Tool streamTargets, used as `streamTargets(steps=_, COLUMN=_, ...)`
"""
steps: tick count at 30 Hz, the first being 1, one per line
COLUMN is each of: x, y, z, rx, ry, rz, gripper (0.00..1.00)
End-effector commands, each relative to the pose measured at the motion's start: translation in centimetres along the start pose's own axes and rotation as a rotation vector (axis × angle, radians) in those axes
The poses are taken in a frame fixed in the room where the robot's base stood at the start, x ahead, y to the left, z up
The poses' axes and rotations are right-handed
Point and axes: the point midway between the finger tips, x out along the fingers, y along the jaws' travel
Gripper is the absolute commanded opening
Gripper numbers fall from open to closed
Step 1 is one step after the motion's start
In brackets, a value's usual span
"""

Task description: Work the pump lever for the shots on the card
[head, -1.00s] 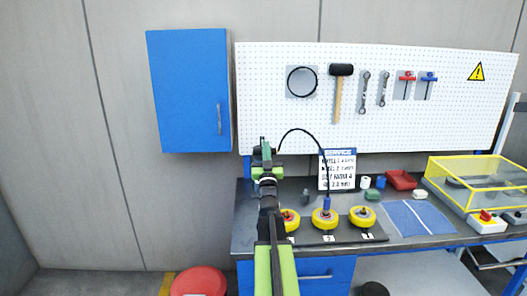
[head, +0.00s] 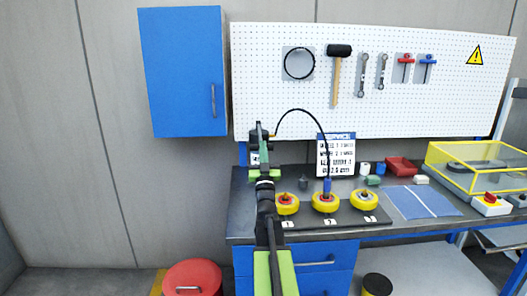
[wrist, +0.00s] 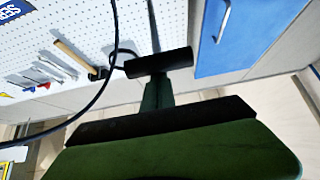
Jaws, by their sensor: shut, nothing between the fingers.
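The service card (head: 336,157) stands at the back of the bench; its lines are too small to read surely. Three yellow wheels sit in a row on a dark board, marked 1 (head: 287,204), 2 (head: 325,202) and 3 (head: 364,201). A black hose (head: 304,112) arcs from behind my gripper to a blue nozzle (head: 327,187) at the middle wheel. My gripper (head: 259,132) is shut and empty, raised over the bench's left end. The pump and lever are not clearly seen; my arm covers that area. In the wrist view, the hose (wrist: 114,45) passes beside a black crossbar on a green stem.
A blue cabinet (head: 183,72) hangs on the left. Tools hang on the pegboard (head: 300,100). A red bin (head: 401,166), a blue cloth (head: 420,201), a yellow-framed case (head: 470,165) and a red-knobbed switch box (head: 490,204) are to the right. A red drum (head: 192,278) stands on the floor.

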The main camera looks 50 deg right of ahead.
Motion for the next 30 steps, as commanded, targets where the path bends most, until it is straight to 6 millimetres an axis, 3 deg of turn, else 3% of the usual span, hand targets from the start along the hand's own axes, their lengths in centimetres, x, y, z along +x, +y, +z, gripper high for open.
streamTargets(steps=1, x=-0.9, y=-0.1, z=1.4, rx=0.001, ry=-0.003, rz=0.0, gripper=0.0)
streamTargets(steps=4, x=-1.3, y=-0.5, z=2.0, rx=0.004, ry=-0.004, rz=-0.003, gripper=0.0)
streamTargets(steps=19, x=-1.4, y=-2.2, z=2.0, rx=0.013, ry=-0.007, rz=-0.02, gripper=0.0)
streamTargets(steps=23, x=-1.2, y=-2.3, z=1.1, rx=0.014, ry=-0.005, rz=-0.021, gripper=0.0)
streamTargets(steps=30, x=-0.5, y=-2.1, z=-2.5, rx=0.016, ry=0.011, rz=-0.016, gripper=0.0)
